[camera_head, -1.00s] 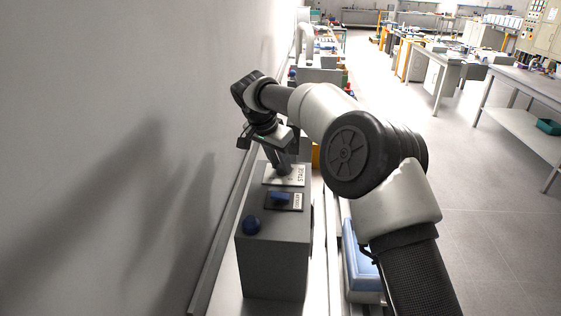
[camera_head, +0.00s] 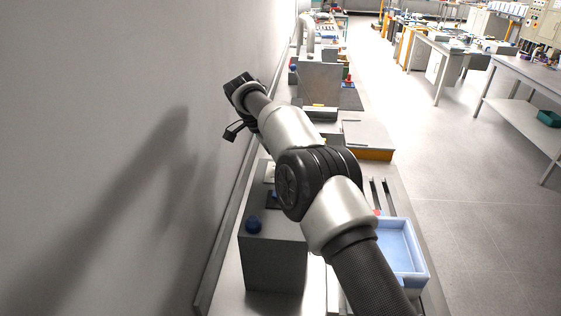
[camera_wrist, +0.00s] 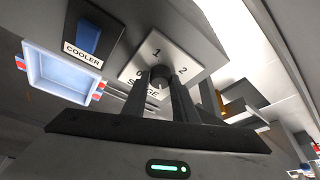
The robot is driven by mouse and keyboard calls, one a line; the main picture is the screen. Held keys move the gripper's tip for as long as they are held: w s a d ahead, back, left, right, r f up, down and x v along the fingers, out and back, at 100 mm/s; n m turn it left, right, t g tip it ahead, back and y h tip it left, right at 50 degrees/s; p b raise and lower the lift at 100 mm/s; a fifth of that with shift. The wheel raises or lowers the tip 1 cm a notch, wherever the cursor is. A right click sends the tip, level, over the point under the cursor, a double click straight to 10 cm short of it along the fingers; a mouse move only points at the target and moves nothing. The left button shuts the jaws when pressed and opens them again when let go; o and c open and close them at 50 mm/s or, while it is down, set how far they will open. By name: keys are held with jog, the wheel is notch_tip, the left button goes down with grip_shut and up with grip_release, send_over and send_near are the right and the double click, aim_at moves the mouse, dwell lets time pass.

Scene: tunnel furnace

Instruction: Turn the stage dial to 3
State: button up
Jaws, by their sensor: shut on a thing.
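The stage dial (camera_wrist: 160,73) is a dark knob on a white plate (camera_wrist: 193,46) marked STAGE in the wrist view. The numerals 0, 1 and 2 show around it; I cannot see a 3. My gripper (camera_wrist: 161,88) is shut on the dial, with one dark finger on each side of it. The fingers cover part of the plate and the word STAGE. The dial's exact pointing is hard to tell. In the head view my arm hides the dial and most of the gripper; only a sliver of the plate (camera_head: 270,172) shows on the grey control box (camera_head: 272,262).
A blue COOLER switch (camera_wrist: 89,38) sits beside the stage plate. A round blue knob (camera_head: 253,225) is on the box's near end. A light-blue tray (camera_head: 423,272) stands right of the box. The wall (camera_head: 110,120) is close on the left.

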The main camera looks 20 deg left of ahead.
jog(key=o, duration=1)
jog(key=shift+o, duration=0.2)
